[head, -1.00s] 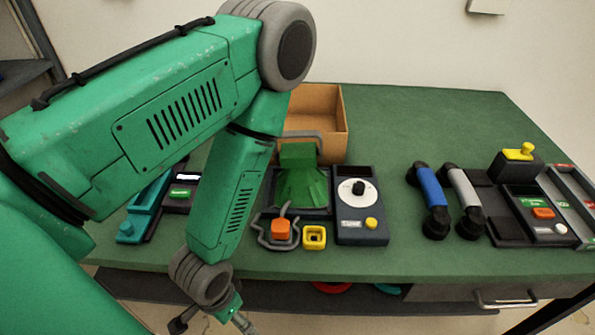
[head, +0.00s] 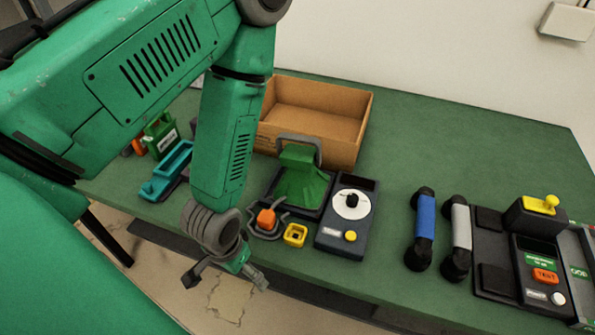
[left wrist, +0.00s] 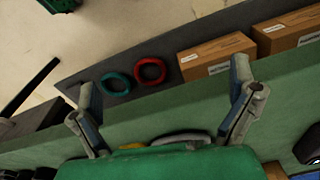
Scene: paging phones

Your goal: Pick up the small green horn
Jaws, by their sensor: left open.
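A green flared horn (head: 300,184) lies in a dark tray at the middle of the green table, with a grey curved handle behind it. My left gripper (head: 225,280) is in front of the table's front edge, to the lower left of the horn and apart from it. In the left wrist view its two fingers (left wrist: 165,115) are spread wide with nothing between them. The horn cannot be made out clearly in the left wrist view. My right gripper is in neither view.
An open cardboard box (head: 315,112) stands behind the horn. An orange-buttoned device (head: 267,219), a yellow square piece (head: 295,235) and a dial unit (head: 346,215) sit close by. A blue handset (head: 425,228) lies to the right. A lower shelf holds a red ring (left wrist: 150,71).

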